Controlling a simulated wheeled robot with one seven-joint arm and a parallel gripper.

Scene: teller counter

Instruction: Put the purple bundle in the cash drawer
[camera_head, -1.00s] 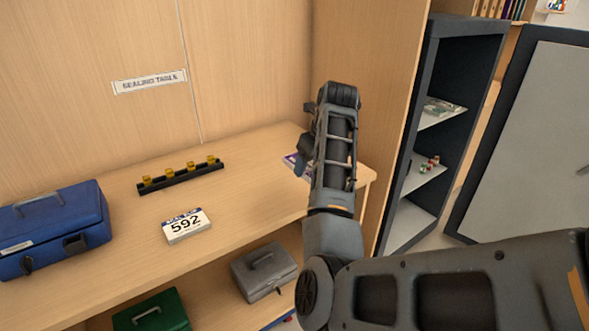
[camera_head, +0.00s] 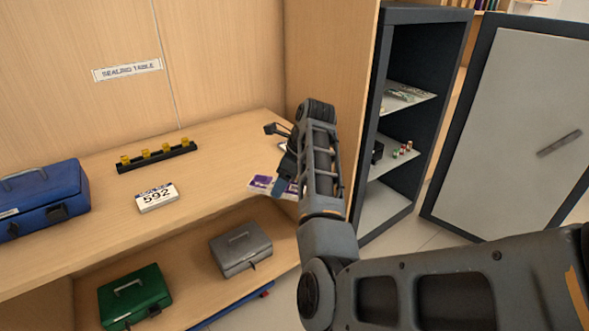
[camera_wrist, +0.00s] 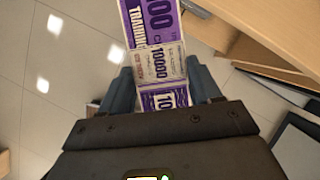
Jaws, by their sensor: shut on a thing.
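The purple bundle (camera_head: 262,183) is a flat strip of purple and white notes with a pale band. In the wrist view the bundle (camera_wrist: 160,45) lies between the two fingers of my gripper (camera_wrist: 161,85), which is shut on it. Its far end sticks out past the fingertips, over a tiled floor. In the head view my gripper (camera_head: 283,178) holds it near the right end of the wooden table, and my arm hides part of it. I cannot make out a cash drawer in either view.
Grey (camera_head: 240,248) and green (camera_head: 135,297) boxes stand below. An open safe (camera_head: 395,205) and its door (camera_head: 520,130) are at right.

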